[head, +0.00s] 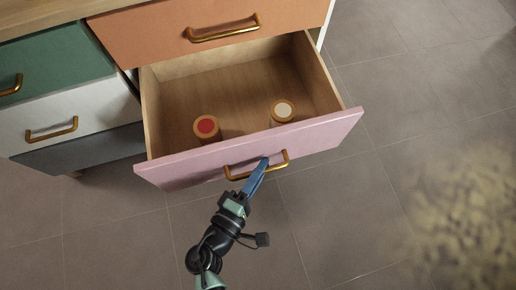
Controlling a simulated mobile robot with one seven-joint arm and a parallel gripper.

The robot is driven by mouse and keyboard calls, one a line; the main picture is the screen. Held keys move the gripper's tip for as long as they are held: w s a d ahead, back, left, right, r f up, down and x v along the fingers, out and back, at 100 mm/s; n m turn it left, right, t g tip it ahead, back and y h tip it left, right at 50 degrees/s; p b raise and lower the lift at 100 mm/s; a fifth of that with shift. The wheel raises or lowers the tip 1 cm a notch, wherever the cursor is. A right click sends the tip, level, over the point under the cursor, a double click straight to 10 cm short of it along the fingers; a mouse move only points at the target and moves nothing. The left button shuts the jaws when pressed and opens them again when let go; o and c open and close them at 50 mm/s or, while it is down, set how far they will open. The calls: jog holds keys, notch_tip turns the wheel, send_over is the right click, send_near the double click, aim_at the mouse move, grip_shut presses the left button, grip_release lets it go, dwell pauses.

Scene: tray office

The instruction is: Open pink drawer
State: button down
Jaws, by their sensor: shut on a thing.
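The pink drawer (190,171) is pulled well out from the cabinet, and its wooden inside shows. My gripper (264,163) is at the drawer's brass handle (240,175), near the right end of the bar, with its blue fingers shut on it. The fingers hide a small part of the handle. Two round containers stand inside the drawer: one with a red top (206,126) at the left, one with a white top (283,109) at the right.
An orange drawer (150,35) above is closed. Green (55,60), white (70,115) and dark grey (80,150) drawers at the left are closed. Tiled floor (350,215) in front and to the right is mostly clear; a blurred mottled yellowish patch (470,215) shows at the lower right.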

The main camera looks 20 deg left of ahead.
dwell(0.3)
jog(key=c, duration=0.9)
grip_release()
jog(key=shift+s, duration=0.1)
jog(key=p+v, duration=0.3)
jog(key=v, duration=1)
jog(key=shift+d, duration=0.1)
